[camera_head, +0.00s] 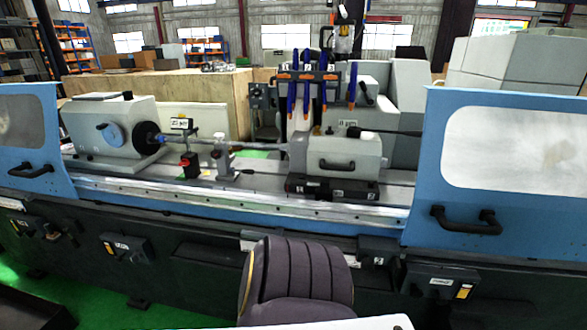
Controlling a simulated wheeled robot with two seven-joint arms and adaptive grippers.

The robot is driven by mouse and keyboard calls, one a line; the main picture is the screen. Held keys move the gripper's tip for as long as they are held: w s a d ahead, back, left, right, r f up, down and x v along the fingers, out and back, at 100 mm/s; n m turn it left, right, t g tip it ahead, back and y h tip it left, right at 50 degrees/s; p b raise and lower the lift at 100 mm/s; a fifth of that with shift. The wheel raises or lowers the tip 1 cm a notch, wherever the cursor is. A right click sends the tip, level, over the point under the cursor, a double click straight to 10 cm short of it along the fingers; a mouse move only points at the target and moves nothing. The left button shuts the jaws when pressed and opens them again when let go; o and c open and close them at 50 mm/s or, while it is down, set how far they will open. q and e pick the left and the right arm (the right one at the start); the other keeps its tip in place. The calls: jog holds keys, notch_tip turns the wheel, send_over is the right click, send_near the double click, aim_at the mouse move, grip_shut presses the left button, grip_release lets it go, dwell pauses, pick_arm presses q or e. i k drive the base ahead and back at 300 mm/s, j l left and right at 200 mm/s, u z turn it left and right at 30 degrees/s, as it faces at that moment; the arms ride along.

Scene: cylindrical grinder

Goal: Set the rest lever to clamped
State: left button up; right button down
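A grey upright rest (223,158) stands on the machine bed, with a long grey shaft (255,146) passing at its top. A small thin lever with a dark tip (246,172) sticks out to the right near the rest's foot and lies nearly level. I cannot tell from this distance whether it is clamped. A dark block with a red part (189,163) stands just left of the rest under a small labelled sign. Neither of my grippers is in view.
The blue sliding doors, left (28,140) and right (510,165), stand apart, leaving the middle open. The headstock (115,125) is left of the rest, the tailstock (343,150) right. A dark grey padded-looking shape (297,275) fills the bottom middle.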

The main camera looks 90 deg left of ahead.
aim_at(248, 171)
jog(key=u, duration=3.25)
jog(key=i+j+u, duration=0.1)
jog(key=i+j, duration=0.15)
